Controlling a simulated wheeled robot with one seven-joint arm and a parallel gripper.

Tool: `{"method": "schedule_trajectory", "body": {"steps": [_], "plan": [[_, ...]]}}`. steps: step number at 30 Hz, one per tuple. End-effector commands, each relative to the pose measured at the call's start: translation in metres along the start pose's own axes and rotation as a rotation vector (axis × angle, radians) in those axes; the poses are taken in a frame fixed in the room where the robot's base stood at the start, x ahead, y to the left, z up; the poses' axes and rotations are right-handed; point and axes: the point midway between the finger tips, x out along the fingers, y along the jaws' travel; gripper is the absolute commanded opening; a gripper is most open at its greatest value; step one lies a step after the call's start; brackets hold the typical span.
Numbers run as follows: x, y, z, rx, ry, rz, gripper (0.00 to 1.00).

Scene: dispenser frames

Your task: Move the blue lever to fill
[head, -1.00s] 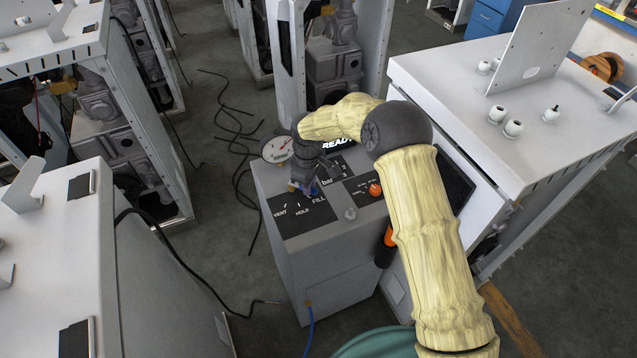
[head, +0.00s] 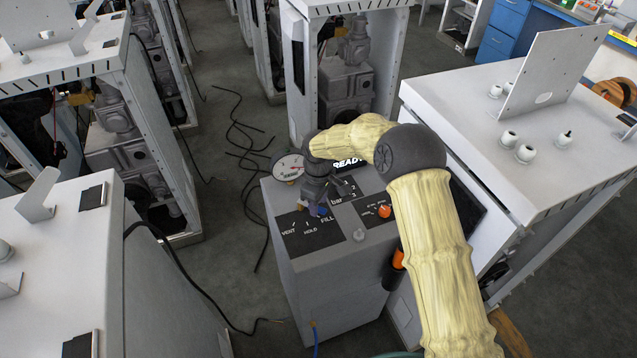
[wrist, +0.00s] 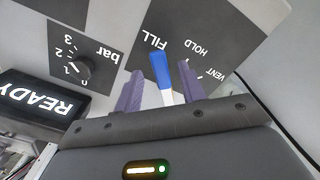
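The blue lever (wrist: 161,72) has a blue tip and a pale stem. In the wrist view its tip lies beside the FILL label (wrist: 155,40), away from HOLD and VENT. My gripper (wrist: 158,84) has its two purple fingers apart, one on each side of the lever. The right finger is close to the lever, and a gap shows on the left; I cannot tell whether either touches. In the head view my gripper (head: 314,206) is low over the dark lever panel (head: 310,240), and the lever is mostly hidden behind it.
A bar dial (wrist: 80,68) and a READY display (wrist: 38,105) are beside the lever panel. A round gauge (head: 288,167) stands at the box's back left. An orange knob (head: 384,211) is to the right. Grey cabinets surround the box.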

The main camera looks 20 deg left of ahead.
Motion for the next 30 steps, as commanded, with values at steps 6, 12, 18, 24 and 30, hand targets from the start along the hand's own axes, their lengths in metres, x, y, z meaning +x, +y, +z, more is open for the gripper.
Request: {"method": "schedule_trajectory", "body": {"steps": [6, 12, 18, 24, 30], "plan": [[-0.032, 0.001, -0.001, 0.001, 0.004, 0.004, 0.40], [-0.072, 0.001, -0.001, 0.000, 0.004, 0.005, 0.40], [-0.113, 0.000, -0.001, -0.001, 0.005, 0.004, 0.40], [-0.150, 0.000, -0.001, 0.000, 0.004, 0.003, 0.40], [-0.168, 0.000, 0.000, -0.001, 0.002, 0.001, 0.40]]}}
